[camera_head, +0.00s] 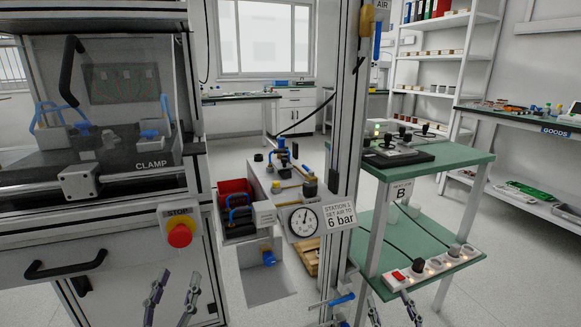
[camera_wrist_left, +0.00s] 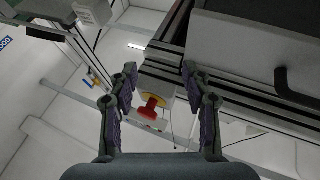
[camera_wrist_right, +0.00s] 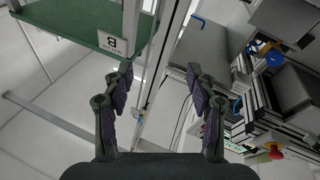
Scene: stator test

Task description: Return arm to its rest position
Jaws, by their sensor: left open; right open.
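My left gripper (camera_head: 176,283) shows at the lower left of the head view, below the red stop button (camera_head: 180,234) and in front of the cabinet. It is open, with nothing between its fingers (camera_wrist_left: 159,76). In the left wrist view the stop button (camera_wrist_left: 151,107) shows between the fingers, beyond them. My right gripper (camera_head: 391,302) is at the bottom edge of the head view, in front of the green two-level stand. Its fingers (camera_wrist_right: 160,73) are spread and empty in the right wrist view. Both grippers look apart from everything around them.
The clamp enclosure (camera_head: 110,130) stands at left, above a black drawer handle (camera_head: 66,256). A pressure gauge (camera_head: 304,221) and valve panel are in the centre, beside an aluminium post. The green stand (camera_head: 450,172) carries a power strip (camera_head: 432,262). A goods table (camera_head: 520,115) is at right.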

